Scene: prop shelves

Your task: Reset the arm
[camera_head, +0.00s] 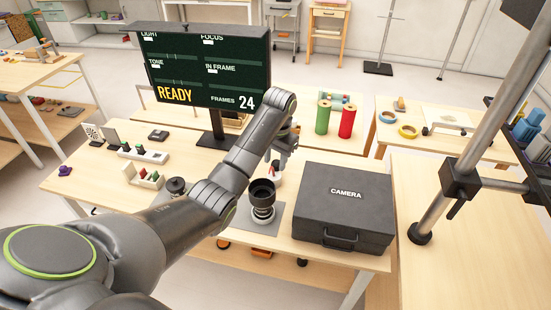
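My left arm (175,225) reaches in from the left over the table. My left gripper (279,158) points down at its far end, behind the black lens (262,197) and left of the camera case (343,205). The gripper is small and partly covered by my arm, so I cannot tell how its fingers stand. A small red and white item (275,171) shows just below it; I cannot tell whether they touch. My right gripper is not in view.
A screen reading READY (205,68) stands behind my arm. Green (323,117) and red (347,121) spools stand behind the case. Small controls (143,153) and a little tray (147,179) lie on the left. A metal pole (475,140) rises at the right.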

